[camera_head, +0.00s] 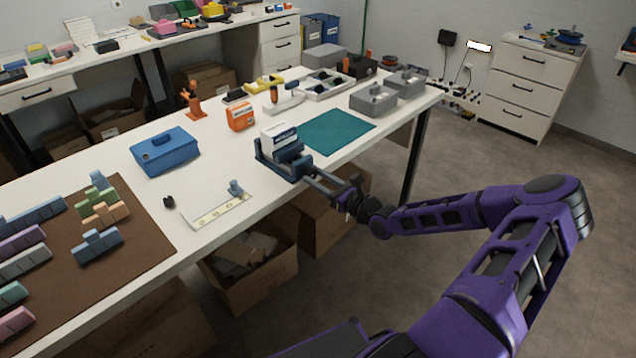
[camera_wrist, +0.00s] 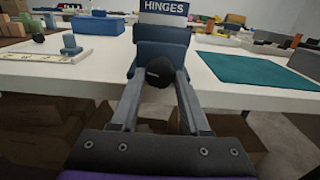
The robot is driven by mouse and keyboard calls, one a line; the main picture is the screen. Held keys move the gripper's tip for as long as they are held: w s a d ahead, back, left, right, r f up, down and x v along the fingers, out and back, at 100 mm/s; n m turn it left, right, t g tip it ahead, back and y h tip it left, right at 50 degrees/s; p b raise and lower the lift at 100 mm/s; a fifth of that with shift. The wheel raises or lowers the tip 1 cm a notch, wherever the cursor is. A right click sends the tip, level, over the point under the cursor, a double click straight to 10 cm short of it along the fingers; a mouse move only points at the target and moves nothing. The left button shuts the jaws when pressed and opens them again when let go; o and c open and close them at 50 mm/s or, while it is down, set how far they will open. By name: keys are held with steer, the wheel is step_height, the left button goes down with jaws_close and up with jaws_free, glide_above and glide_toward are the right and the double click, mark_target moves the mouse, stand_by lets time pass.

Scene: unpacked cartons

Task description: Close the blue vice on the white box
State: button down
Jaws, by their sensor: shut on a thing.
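The blue vice (camera_head: 287,168) stands at the front edge of the white table. The white box (camera_head: 279,135) sits upright in the vice, between its jaws as far as I can see. In the wrist view the box (camera_wrist: 165,12) shows the word HINGES above the blue vice jaw (camera_wrist: 161,52). My gripper (camera_head: 318,180) reaches in from the front of the table. In the wrist view my gripper (camera_wrist: 159,75) has its two fingers on either side of a round black knob (camera_wrist: 159,72) at the front of the vice. Whether the vice jaws touch the box is unclear.
A teal mat (camera_head: 337,131) lies right of the vice. A blue toolbox (camera_head: 165,152) and an orange box (camera_head: 240,117) stand to the left and behind. An L-shaped ruler piece (camera_head: 215,212) lies near the front edge. Open cartons (camera_head: 250,270) stand under the table.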

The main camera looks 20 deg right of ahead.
steer(key=shift+m+b, duration=0.45)
steer(key=shift+m, duration=0.05)
steer(key=shift+c, duration=1.9)
jaws_free()
steer(key=shift+s, duration=0.1)
